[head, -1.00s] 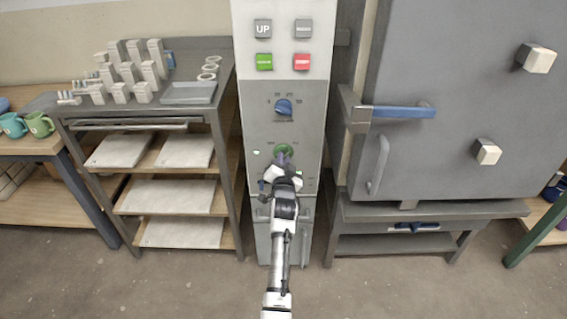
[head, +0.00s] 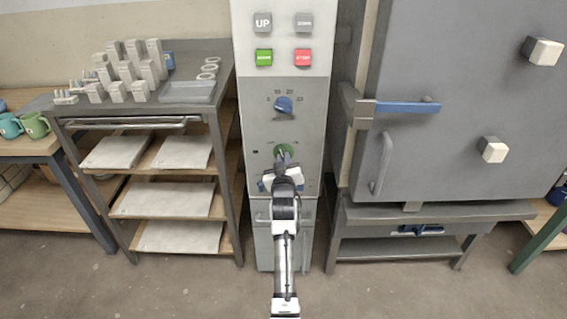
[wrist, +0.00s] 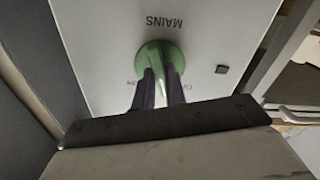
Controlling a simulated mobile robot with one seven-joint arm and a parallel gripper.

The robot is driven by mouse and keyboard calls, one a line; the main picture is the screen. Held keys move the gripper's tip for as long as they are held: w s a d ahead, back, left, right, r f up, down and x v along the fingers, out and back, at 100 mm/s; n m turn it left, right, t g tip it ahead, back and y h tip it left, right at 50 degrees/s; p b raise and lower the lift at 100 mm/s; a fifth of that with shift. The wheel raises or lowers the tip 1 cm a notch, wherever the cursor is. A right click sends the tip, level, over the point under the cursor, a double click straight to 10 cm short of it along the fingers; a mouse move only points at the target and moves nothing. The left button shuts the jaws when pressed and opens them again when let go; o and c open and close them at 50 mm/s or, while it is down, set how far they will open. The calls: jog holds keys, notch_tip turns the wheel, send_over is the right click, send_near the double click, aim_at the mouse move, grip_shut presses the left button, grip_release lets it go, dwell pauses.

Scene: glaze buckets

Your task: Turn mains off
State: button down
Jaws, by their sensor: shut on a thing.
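The green mains knob (head: 283,151) is on the lower part of the grey control panel (head: 260,128). The wrist view shows the same green knob (wrist: 160,56) close up, with the word MAINS upside down above it. My gripper (head: 281,160) is at the knob, and its two dark fingers (wrist: 160,82) are shut on the knob's grip. The fingers hide part of the knob and of the markings around it, so its exact setting cannot be read.
A blue dial (head: 283,104) is above the knob, with UP, DOWN, green and red STOP buttons (head: 303,57) higher. A shelf rack (head: 222,150) stands left. A grey kiln door (head: 470,110) with a blue handle (head: 405,107) is right.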

jog(key=n, duration=0.5)
jog(key=shift+n, duration=0.3)
dwell(0.4)
jog(key=c, duration=1.4)
grip_release()
jog(key=shift+c, duration=0.2)
jog(key=s+b, duration=0.1)
jog(key=s, duration=1.2)
jog(key=shift+s+b, duration=0.4)
